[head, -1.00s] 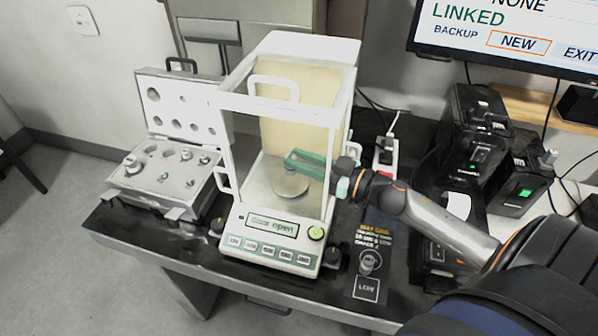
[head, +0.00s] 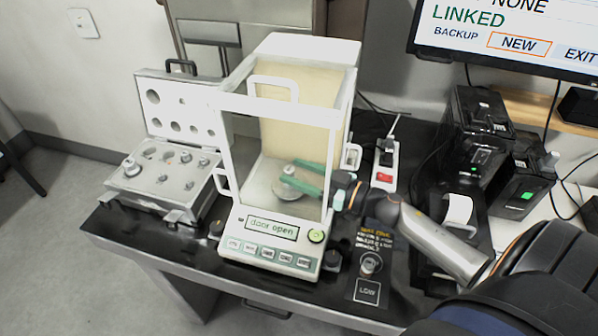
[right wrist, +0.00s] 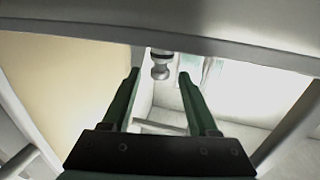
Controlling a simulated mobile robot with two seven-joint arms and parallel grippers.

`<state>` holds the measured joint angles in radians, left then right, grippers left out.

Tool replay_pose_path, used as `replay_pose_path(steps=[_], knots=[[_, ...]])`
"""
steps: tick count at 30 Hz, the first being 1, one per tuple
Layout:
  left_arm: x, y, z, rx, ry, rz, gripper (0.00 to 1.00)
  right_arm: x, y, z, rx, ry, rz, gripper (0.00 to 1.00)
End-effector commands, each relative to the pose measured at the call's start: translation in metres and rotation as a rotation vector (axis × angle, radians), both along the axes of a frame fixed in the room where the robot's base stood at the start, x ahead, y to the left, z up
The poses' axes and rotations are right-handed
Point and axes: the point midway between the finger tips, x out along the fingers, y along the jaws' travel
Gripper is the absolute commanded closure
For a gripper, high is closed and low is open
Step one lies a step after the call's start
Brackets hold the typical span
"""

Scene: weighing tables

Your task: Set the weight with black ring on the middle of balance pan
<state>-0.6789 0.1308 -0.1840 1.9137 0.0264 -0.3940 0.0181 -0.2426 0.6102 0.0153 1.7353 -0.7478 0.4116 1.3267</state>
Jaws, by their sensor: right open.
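A small metal weight (head: 289,171) stands upright on the balance pan (head: 283,191), near its middle as far as I can see; a black ring on it cannot be made out. My right gripper (head: 291,170) reaches through the open right side of the balance (head: 270,228), its green fingers apart on either side of the weight. In the right wrist view the weight (right wrist: 160,66) shows between the spread fingertips (right wrist: 160,74), with gaps on both sides. The balance display reads "door open". My left gripper is not in view.
An open weight case (head: 165,180) with several weights stands left of the balance. Another weight (head: 370,264) stands on a dark card to the right. A power strip (head: 385,165) and black devices (head: 480,125) stand farther right. The balance frame surrounds my right gripper closely.

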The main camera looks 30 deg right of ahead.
Motion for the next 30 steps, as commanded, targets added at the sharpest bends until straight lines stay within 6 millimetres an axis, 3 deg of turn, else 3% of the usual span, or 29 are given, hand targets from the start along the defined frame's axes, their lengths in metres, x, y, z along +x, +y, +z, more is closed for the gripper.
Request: replay_pose_path(steps=[6,11,24,30], knots=[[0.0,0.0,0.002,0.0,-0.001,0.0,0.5,0.0,0.0,0.004,-0.002,-0.001,0.0,0.4],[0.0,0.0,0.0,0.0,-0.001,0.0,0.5,-0.013,-0.007,0.0,-0.001,0.003,0.0,0.4],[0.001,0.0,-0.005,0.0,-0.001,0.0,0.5,-0.079,-0.041,0.0,-0.001,0.004,-0.002,0.4],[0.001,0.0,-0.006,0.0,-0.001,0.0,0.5,-0.099,-0.052,0.002,0.0,0.001,-0.001,0.4]])
